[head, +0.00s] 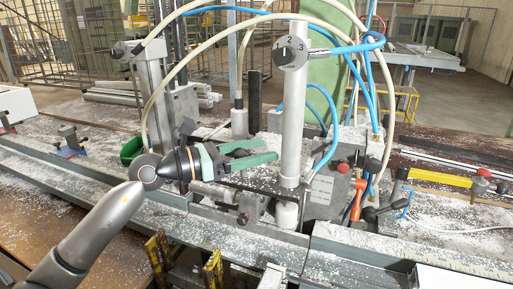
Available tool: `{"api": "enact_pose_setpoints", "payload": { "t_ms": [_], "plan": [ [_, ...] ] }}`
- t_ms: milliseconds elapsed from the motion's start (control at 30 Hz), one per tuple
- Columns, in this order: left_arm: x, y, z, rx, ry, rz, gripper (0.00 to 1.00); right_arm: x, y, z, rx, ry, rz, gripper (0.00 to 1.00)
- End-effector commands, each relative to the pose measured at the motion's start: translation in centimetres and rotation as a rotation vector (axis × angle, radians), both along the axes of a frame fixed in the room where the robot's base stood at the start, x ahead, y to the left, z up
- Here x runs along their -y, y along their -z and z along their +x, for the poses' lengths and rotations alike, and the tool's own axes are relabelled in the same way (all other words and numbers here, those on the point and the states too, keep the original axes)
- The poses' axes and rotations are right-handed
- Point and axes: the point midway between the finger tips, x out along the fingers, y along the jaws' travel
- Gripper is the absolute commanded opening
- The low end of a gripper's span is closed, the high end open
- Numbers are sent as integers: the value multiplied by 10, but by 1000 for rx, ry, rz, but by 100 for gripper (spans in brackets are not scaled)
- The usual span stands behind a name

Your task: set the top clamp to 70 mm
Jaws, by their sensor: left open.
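The upright grey clamp column (292,115) stands in the middle of the bench. A round dial (291,53) with the marks 1, 2 and 3 and a dark pointer sits near its top; I cannot read a setting in millimetres. I cannot tell for sure which part is the top clamp. My left gripper (268,151) has green fingers, spread apart and empty. It points right, and its fingertips are close to the lower column in the picture; I cannot tell whether they touch it. My right gripper is not in view.
Hoses arch around the column. A red knob (343,168), an orange lever (357,200) and a black knob (369,214) sit to its right. A second upright post (152,95) stands behind my gripper. Metal rails (90,182) and scattered shavings cover the bench.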

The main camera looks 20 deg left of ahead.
Motion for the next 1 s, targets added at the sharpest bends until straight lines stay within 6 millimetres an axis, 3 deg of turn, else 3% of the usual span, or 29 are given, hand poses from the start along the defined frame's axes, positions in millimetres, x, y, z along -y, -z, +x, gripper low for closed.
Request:
{"api": "enact_pose_setpoints", "payload": {
  "t_ms": [167,767,1000],
  "plan": [
    [0,0,0,0,0,0,70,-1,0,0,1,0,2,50],
    [0,0,0,0,0,0,2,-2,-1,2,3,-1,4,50],
    [0,0,0,0,0,0,0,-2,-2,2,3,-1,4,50]
  ]
}}
